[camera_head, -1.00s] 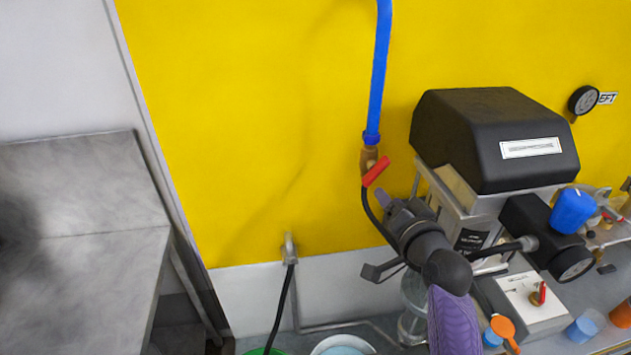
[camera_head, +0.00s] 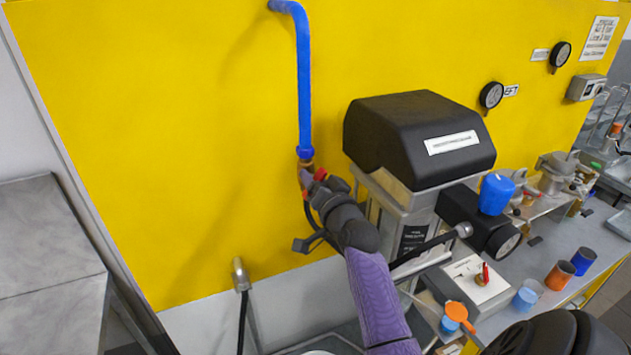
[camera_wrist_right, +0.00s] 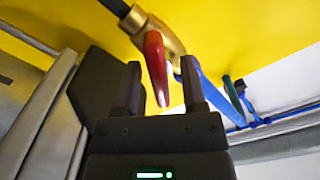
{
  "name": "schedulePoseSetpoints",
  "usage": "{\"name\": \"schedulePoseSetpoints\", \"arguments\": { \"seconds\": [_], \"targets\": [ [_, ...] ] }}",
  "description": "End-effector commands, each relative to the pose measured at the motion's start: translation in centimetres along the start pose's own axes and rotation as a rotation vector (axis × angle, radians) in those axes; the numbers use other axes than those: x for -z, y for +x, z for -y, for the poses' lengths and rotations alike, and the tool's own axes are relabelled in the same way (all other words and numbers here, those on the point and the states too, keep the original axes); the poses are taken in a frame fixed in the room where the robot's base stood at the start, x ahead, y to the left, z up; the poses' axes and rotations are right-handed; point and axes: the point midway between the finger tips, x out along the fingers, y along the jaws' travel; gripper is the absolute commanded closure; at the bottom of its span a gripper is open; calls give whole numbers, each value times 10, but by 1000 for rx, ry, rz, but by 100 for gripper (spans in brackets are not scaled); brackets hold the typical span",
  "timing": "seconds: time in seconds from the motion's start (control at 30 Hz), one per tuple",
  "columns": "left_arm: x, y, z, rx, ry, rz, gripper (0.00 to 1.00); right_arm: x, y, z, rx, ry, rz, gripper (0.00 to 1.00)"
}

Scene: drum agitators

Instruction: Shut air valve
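The air valve is a brass fitting (camera_head: 306,164) with a red lever handle (camera_head: 320,174), below the blue pipe (camera_head: 304,90) on the yellow wall. My right gripper (camera_head: 323,188) is at the valve and hides most of the handle in the head view. In the right wrist view, the brass body (camera_wrist_right: 150,30) is at the top and the red handle (camera_wrist_right: 155,55) reaches down between the two fingers of my right gripper (camera_wrist_right: 161,80). The fingers stand apart with gaps on both sides of the handle. My left gripper is not in view.
A machine with a black cover (camera_head: 420,140) stands just right of the valve. A control box with a red switch (camera_head: 475,278) and several cups stand on the bench at right. A grey cabinet (camera_head: 45,240) is at left. The wall left of the pipe is clear.

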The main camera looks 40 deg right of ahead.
Motion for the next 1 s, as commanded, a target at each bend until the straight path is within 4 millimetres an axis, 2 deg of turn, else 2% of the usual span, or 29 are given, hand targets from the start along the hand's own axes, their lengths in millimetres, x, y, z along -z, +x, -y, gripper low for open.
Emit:
{"name": "schedulePoseSetpoints", "arguments": {
  "seconds": [0.03,0.23,0.67,1.0],
  "targets": [
    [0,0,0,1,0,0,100,0,0,0,0,0,0,58],
    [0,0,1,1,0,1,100,0,0,0,0,0,1,100],
    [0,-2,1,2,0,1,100,0,0,0,-1,26,2,100],
    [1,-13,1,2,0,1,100,0,0,0,-1,240,3,100]
  ]
}}
